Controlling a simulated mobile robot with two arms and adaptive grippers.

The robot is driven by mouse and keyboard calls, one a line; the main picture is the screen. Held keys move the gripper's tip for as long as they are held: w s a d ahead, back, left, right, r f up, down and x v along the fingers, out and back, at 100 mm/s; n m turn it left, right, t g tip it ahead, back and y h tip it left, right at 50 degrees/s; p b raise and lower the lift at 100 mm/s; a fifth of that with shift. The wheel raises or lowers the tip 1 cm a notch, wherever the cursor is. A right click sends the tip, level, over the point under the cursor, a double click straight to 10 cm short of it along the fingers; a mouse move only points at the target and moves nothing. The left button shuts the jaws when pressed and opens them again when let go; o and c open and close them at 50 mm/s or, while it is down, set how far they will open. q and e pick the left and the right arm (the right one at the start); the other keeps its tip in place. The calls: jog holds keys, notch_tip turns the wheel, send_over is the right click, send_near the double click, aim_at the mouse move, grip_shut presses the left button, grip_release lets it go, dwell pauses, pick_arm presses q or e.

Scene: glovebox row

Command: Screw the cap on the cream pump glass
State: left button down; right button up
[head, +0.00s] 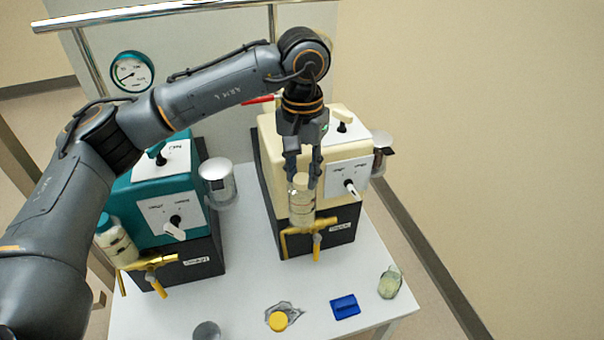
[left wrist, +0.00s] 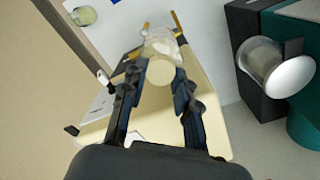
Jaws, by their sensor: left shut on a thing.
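The cream pump (head: 335,160) stands on the right of the white table, with a clear glass (head: 302,208) at its front beside yellow valve fittings. A cream cap (head: 300,180) sits at the top of this glass; I cannot tell whether it is seated tightly. My left gripper (head: 303,177) comes down from above, its two fingers on either side of the cap, shut on it. In the left wrist view the cap (left wrist: 160,72) shows round between the fingertips (left wrist: 161,80), with the glass (left wrist: 162,46) behind it. My right gripper is not in view.
A teal pump (head: 160,190) with its teal-capped glass (head: 115,240) stands at left. A metal-topped canister (head: 217,185) is between the pumps. At the table's front are a yellow cap (head: 278,321), a blue block (head: 345,307) and a small glass jar (head: 390,283).

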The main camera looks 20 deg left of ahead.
pick_arm(q)
jog(key=m, duration=0.3)
jog(key=shift+m+b, duration=0.3)
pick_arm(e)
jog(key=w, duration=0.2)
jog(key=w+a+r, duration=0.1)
pick_arm(q)
jog(key=c, duration=1.2)
grip_release()
jog(key=shift+d, duration=0.1)
